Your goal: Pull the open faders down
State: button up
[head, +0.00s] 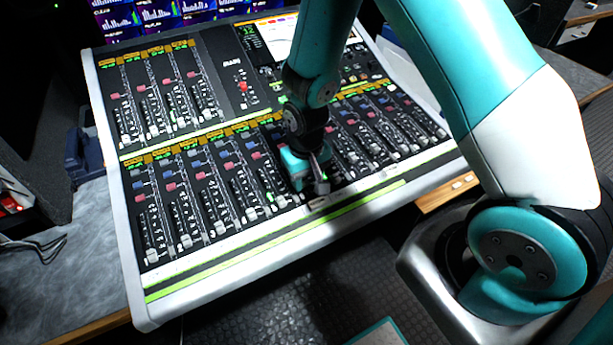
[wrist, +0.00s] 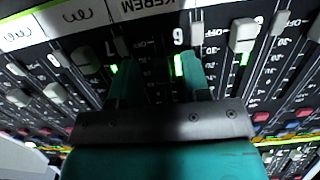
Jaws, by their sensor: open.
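A mixing console (head: 235,245) with rows of vertical faders lies in front of me. In the lower row, pale fader caps such as this one (head: 152,255) sit near the front edge on the left. My gripper (head: 315,183) is low over the middle of that row and hides the faders beneath it. In the wrist view my open gripper (wrist: 157,72) has two teal fingers apart over the strips marked 7 and 6. One fader cap (wrist: 122,46) shows by the left finger, another (wrist: 195,36) beyond the right one. No cap is clearly seen between the fingers.
An upper fader bank (head: 165,95) is at the console's back left. Screens with level bars (head: 155,12) stand behind. More lower-row faders (head: 385,135) lie right of my gripper. White label strips (wrist: 75,17) run along the front in the wrist view.

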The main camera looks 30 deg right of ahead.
aim_at(305, 180)
jog(key=shift+a, duration=0.1)
jog(key=shift+r, duration=0.3)
notch_tip(305, 180, up, 17)
jog(key=shift+f+b, duration=0.1)
jog(key=shift+b, duration=0.25)
jog(key=f, duration=0.5)
jog(key=f+b, duration=0.1)
jog(key=f, duration=1.1)
jog(key=shift+w+f+b, duration=0.2)
jog(key=shift+w+b, duration=0.1)
jog(key=shift+w, duration=0.1)
grip_shut()
